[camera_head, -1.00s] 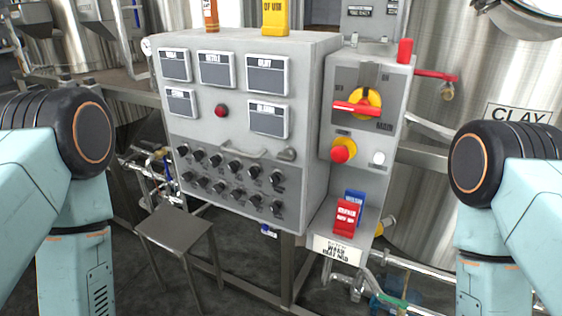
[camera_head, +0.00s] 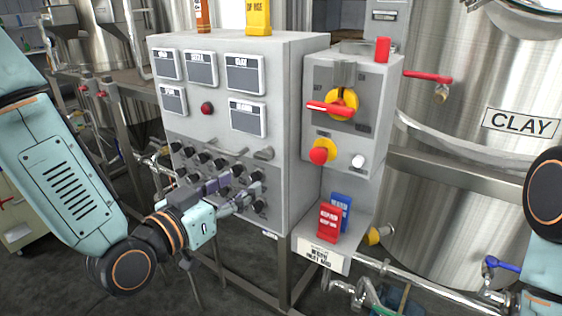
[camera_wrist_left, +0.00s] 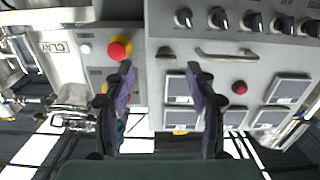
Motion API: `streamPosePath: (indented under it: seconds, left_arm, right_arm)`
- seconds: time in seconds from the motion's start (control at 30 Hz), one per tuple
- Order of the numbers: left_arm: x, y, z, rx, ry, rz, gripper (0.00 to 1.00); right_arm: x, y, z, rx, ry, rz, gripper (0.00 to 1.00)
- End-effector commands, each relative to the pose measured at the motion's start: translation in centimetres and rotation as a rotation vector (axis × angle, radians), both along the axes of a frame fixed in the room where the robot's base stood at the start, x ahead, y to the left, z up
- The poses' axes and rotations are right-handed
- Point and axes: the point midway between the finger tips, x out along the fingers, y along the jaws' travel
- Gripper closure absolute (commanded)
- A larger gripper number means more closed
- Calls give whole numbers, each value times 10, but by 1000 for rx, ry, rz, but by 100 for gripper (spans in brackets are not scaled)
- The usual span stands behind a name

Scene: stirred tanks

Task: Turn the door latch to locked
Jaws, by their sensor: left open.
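In the left wrist view, which is upside down, the latch (camera_wrist_left: 165,52) shows just beyond the space between the fingertips. My left gripper (camera_head: 240,196) is open and empty, below the latch and in front of the lower rows of black knobs. Its purple-grey fingers also show in the wrist view (camera_wrist_left: 160,72). The latch's exact angle is too small to tell. My right gripper is out of view.
A side panel carries a red-handled yellow main switch (camera_head: 338,105) and a red stop button (camera_head: 320,154). A steel tank marked CLAY (camera_head: 450,200) stands at right. The space before the cabinet's upper front is clear.

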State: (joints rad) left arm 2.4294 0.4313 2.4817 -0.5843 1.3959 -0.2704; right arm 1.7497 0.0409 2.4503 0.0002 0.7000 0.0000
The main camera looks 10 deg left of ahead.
Motion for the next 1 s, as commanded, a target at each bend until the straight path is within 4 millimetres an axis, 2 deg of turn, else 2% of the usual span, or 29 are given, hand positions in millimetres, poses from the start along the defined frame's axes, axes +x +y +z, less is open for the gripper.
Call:
streamPosePath:
  seconds: [0.13, 0.37, 1.0]
  left_arm:
    - [-1, 4, 15, 15, -80, -3, 43]
    - [8, 5, 15, 31, -87, -2, 43]
    - [69, -23, 15, 29, -85, -5, 43]
  right_arm:
    - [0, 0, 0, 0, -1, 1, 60]
    - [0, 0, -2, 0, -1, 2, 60]
    - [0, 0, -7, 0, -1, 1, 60]
